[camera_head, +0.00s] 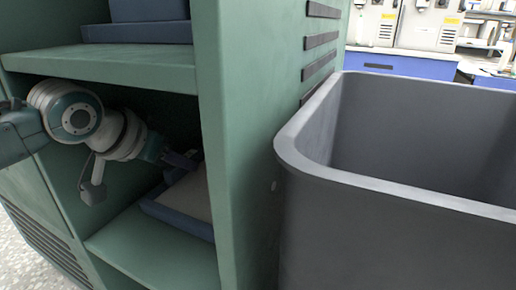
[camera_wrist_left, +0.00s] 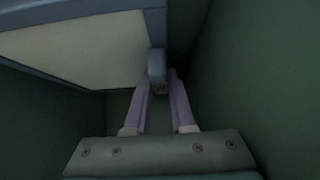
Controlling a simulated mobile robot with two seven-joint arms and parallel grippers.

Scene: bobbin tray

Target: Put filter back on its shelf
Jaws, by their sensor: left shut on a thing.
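The filter (camera_head: 176,218) has a blue frame and a pale panel. It is inside the lower compartment of the green shelf unit (camera_head: 130,252), near the right wall, and part of it is hidden by the shelf's front edge. In the left wrist view the filter (camera_wrist_left: 75,50) fills the upper left, with a blue tab (camera_wrist_left: 156,66) at its edge. My left gripper (camera_head: 186,160) reaches into the compartment. Its two fingers (camera_wrist_left: 160,82) are shut on the blue tab. I cannot tell whether the filter fully touches the shelf board. My right gripper is not in view.
Another blue, filter-like item (camera_head: 140,32) lies on the upper shelf board (camera_head: 105,65). The upright divider (camera_head: 235,150) stands close to the right of my gripper. A large grey bin (camera_head: 390,235) stands right of the shelf unit. Benches with equipment are at the back right.

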